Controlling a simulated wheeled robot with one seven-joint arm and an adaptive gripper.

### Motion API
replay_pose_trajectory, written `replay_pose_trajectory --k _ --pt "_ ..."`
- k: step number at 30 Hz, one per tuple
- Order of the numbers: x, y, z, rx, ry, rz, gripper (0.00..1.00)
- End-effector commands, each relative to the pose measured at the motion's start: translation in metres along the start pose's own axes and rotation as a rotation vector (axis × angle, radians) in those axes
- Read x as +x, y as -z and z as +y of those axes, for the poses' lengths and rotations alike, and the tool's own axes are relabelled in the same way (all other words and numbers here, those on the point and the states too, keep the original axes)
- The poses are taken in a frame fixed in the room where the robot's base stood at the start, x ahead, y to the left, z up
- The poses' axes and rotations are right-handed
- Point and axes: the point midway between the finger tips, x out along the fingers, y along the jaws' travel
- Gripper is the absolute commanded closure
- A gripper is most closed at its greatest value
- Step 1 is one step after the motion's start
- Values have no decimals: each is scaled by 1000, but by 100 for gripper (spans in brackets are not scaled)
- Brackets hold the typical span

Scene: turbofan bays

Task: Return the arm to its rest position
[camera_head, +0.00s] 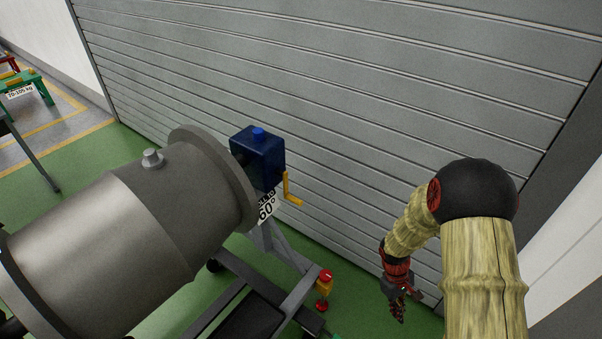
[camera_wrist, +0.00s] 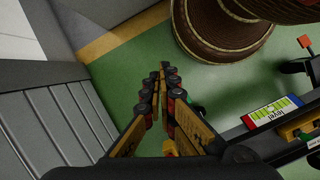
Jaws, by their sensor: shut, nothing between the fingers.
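My arm is at the right of the head view, bent at a black elbow joint, with its forearm hanging down in front of the shutter. My gripper (camera_head: 398,309) points down at the lower end of it, to the right of the engine stand and apart from it. In the wrist view my gripper (camera_wrist: 163,75) shows its fingers close together and nothing held, above the green floor (camera_wrist: 125,75).
A grey engine casing (camera_head: 150,220) lies on a wheeled stand (camera_head: 285,255) at left. A blue gearbox (camera_head: 258,158) with a yellow crank (camera_head: 289,190) is at its end. A grey shutter (camera_head: 350,90) stands behind. A red-topped yellow post (camera_head: 325,285) is left of my gripper.

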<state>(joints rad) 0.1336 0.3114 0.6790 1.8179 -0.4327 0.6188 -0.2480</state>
Motion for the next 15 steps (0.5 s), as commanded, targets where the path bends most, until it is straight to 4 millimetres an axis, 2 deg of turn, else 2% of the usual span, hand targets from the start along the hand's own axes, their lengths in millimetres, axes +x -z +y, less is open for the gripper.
replay_pose_trajectory --k 1,6,9,15 --pt "-31 -8 -2 65 -1 17 100" --pt "-113 -40 -23 266 23 70 100" --pt "-155 -59 -39 361 41 115 100" --pt "-225 -97 -75 493 78 231 100"
